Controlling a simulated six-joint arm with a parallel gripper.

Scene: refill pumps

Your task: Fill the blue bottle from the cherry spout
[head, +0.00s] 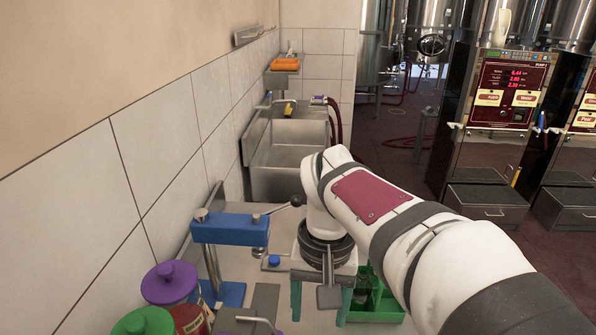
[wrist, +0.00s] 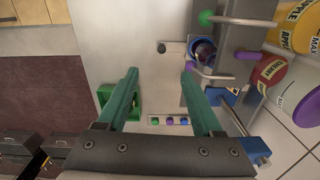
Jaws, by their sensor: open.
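My gripper (head: 321,310) is open, its two green fingers pointing down over the counter. In the wrist view my gripper (wrist: 159,71) has nothing between its fingertips. A blue-rimmed, dark-mouthed vessel (wrist: 203,49), seemingly the blue bottle, stands just beyond the right fingertip, by the grey dispenser. The red cherry jar (wrist: 272,72) has a purple lid (wrist: 248,55). A grey bar with a purple knob (wrist: 190,65) reaches out near the vessel. In the head view the cherry jar (head: 188,318) shows at lower left; I cannot make out the bottle there.
A yellow apple jar (wrist: 292,27) and a green-knobbed bar (wrist: 207,18) are beside the cherry jar. A blue lever press (head: 235,229) stands left of my gripper. A green bin (head: 385,312) is to its right. A strip of coloured caps (wrist: 168,121) lies between the fingers' bases.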

